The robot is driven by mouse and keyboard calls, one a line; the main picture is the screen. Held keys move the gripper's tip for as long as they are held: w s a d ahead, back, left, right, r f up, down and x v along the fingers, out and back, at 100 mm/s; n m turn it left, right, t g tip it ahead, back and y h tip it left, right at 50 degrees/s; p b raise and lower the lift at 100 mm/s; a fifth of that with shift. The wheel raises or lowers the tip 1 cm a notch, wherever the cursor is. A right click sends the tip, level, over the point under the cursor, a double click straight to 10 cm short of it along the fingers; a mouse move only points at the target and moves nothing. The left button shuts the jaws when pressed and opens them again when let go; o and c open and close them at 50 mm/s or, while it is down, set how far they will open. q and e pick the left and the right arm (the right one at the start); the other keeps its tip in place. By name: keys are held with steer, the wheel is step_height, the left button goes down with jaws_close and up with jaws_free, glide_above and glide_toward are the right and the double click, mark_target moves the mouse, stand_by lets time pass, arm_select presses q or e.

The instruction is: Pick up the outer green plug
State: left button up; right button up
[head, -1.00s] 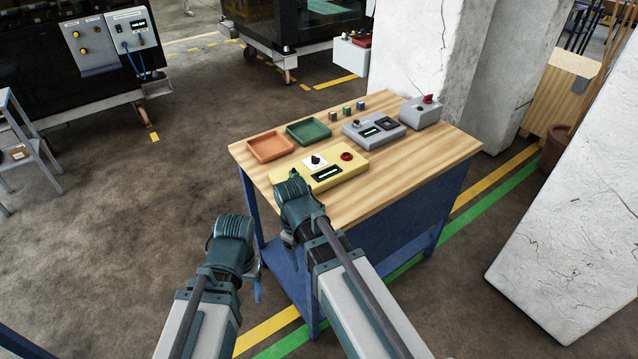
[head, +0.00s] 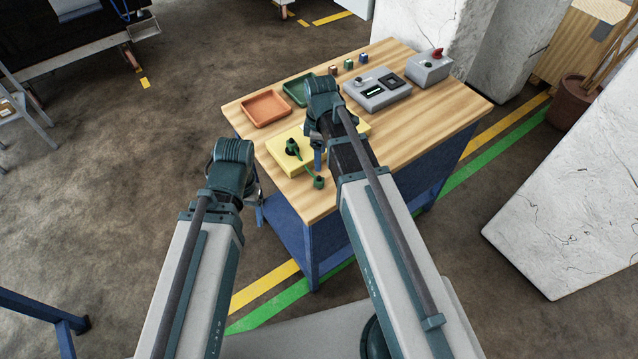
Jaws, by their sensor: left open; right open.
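A dark green plug (head: 319,183) sits on the wooden tabletop in front of the yellow box (head: 284,160). A thin green cable runs from it to a dark green plug-like piece (head: 292,147) on the box's left part. My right gripper (head: 318,160) is open above the box, its visible finger pointing down behind the front plug. It hides much of the box's right part. My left gripper (head: 259,205) is open and empty, off the table's left front edge, apart from both green pieces.
An orange tray (head: 265,121) and a green tray (head: 288,91) lie at the back left. Small blocks (head: 348,64) stand behind a grey box (head: 384,100). Another grey box (head: 429,77) has a red knob. The right tabletop (head: 440,115) is clear.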

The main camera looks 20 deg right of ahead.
mark_target(318, 179)
step_height(318, 179, down, 7)
steer(key=b, duration=0.6)
steer(key=f+b, duration=0.5)
steer(key=shift+a+f, duration=0.15)
steer(key=shift+a, duration=0.2)
jaws_close()
